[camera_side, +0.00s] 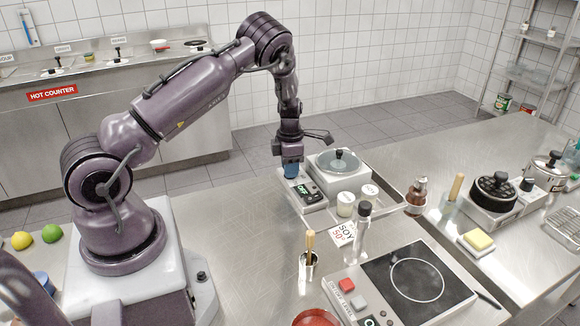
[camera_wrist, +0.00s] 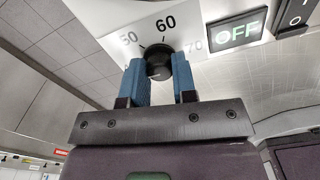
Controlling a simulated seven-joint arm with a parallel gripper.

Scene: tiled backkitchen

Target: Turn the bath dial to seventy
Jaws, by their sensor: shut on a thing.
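The black bath dial (camera_wrist: 158,60) sits on a white panel printed 50, 60 and 70 in the wrist view. The 60 is just above the dial, the 50 to its left and the 70 to its right. Where the dial's pointer stands I cannot tell. My gripper (camera_wrist: 162,80) has its two blue fingers shut on the dial, one on each side. In the side view my gripper (camera_side: 291,170) points down at the front panel of the bath (camera_side: 338,165), hiding the dial there. The bath's display (camera_wrist: 237,33) reads OFF.
A black rocker switch (camera_wrist: 294,14) is beside the display. A lidded pot top covers the bath. Two small jars (camera_side: 346,204), a brown bottle (camera_side: 417,190) and a SOY card (camera_side: 344,233) stand nearby. A hob (camera_side: 458,288) is at the front; the counter left of the bath is clear.

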